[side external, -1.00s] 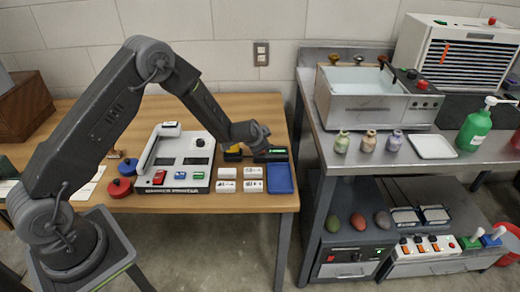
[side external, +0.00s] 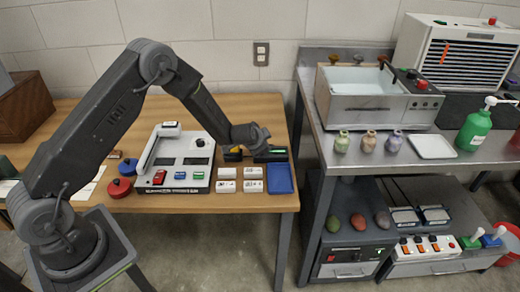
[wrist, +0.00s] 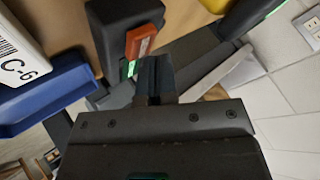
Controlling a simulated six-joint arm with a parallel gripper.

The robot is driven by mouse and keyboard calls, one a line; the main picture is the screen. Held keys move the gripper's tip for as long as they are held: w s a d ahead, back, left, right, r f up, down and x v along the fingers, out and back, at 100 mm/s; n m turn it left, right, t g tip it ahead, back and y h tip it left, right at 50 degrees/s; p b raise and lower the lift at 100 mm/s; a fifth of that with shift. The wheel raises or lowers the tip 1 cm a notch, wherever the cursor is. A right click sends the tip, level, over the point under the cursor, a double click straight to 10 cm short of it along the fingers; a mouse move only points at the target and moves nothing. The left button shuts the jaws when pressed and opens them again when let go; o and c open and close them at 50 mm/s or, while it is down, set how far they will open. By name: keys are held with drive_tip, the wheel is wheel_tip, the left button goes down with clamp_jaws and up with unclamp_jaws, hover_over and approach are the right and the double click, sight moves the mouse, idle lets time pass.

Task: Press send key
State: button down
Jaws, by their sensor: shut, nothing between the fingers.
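My gripper (wrist: 153,70) is shut and empty in the wrist view. Its fingertips are close beside a black device (wrist: 122,22) with an orange-red key (wrist: 140,40) and a small lit green patch. I cannot tell whether the fingers touch it. In the side view my gripper (side external: 264,143) is at the black device (side external: 271,155) with a green display, near the back right of the wooden table. The key is hidden there. No label reading send is legible in either view.
A blue tray (side external: 280,179) and several white boxes (side external: 226,186) lie in front of the device. A white console (side external: 181,189) with red, blue and green keys stands to the left. A yellow-topped black item (side external: 233,154) is next to the gripper. The steel bench (side external: 385,166) is to the right.

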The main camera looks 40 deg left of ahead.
drive_tip(key=shift+f, duration=0.45)
idle(0.5)
drive_tip(key=shift+r, duration=0.9)
drive_tip(key=shift+r, duration=2.5)
